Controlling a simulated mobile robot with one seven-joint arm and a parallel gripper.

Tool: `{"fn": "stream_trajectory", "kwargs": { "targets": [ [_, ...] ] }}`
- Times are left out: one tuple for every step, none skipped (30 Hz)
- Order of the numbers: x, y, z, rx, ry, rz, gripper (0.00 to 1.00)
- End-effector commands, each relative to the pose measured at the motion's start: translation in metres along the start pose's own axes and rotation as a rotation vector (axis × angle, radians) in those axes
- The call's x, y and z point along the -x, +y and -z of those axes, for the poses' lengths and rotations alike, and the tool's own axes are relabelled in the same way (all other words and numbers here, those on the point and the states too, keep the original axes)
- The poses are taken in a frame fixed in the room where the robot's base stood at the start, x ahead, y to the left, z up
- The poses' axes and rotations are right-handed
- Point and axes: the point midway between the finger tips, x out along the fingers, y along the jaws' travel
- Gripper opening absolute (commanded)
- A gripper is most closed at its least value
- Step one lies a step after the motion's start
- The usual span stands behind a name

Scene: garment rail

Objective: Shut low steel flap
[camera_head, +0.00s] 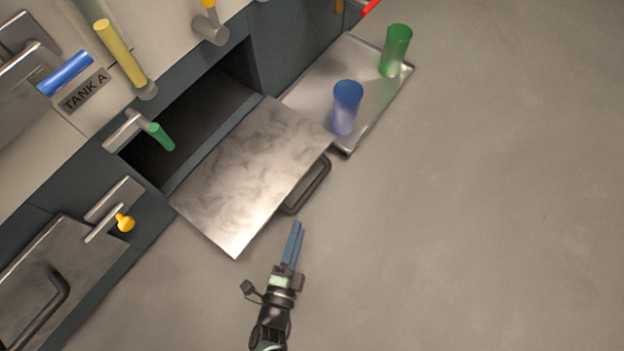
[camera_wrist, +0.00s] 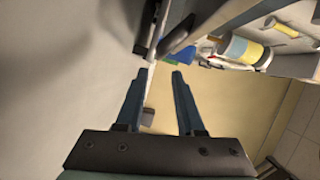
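The low steel flap (camera_head: 245,170) hangs open, folded down and out from a dark opening in the cabinet, in the head view. A dark bar handle (camera_head: 310,187) is on its outer side, towards the right. My gripper (camera_head: 296,229) is just below the handle in the picture, apart from it. In the wrist view my gripper's two blue fingers (camera_wrist: 160,74) stand apart with nothing between them, so it is open. A dark bar and steel edges show beyond the fingertips there; I cannot tell for sure which parts they are.
A steel tray (camera_head: 305,95) beside the flap bears a blue cylinder (camera_head: 347,105) and a green cylinder (camera_head: 396,52). Another steel panel (camera_head: 60,265) with a handle is at lower left. Coloured levers and knobs stick out near a TANK A label (camera_head: 84,91). The floor (camera_head: 480,220) at right is clear.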

Motion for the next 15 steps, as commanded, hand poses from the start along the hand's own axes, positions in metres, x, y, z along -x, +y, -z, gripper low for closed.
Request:
{"fn": "stream_trajectory", "kwargs": {
  "targets": [
    [-0.008,0.000,0.000,-0.002,0.003,0.002,0.37],
    [-0.013,0.000,0.000,-0.003,0.003,0.003,0.37],
    [-0.021,0.001,0.000,-0.002,0.003,0.003,0.37],
    [-0.027,0.001,-0.001,-0.003,0.004,0.003,0.37],
    [-0.033,0.002,0.000,-0.003,0.004,0.002,0.37],
    [-0.042,0.002,-0.001,-0.003,0.004,0.004,0.37],
    [-0.049,0.002,0.000,-0.003,0.005,0.003,0.37],
    [-0.055,0.002,-0.001,-0.003,0.004,0.003,0.37],
    [-0.064,0.002,0.000,-0.003,0.006,0.004,0.37],
    [-0.070,0.002,0.000,-0.003,0.005,0.003,0.37],
    [-0.076,0.002,0.000,-0.003,0.005,0.004,0.37],
    [-0.084,0.002,-0.001,-0.003,0.004,0.003,0.37],
    [-0.089,0.002,-0.001,-0.003,0.004,0.004,0.37],
    [-0.094,0.002,-0.001,-0.002,0.003,0.003,0.37],
    [-0.100,0.002,0.000,-0.002,0.004,0.002,0.37]
  ]
}}
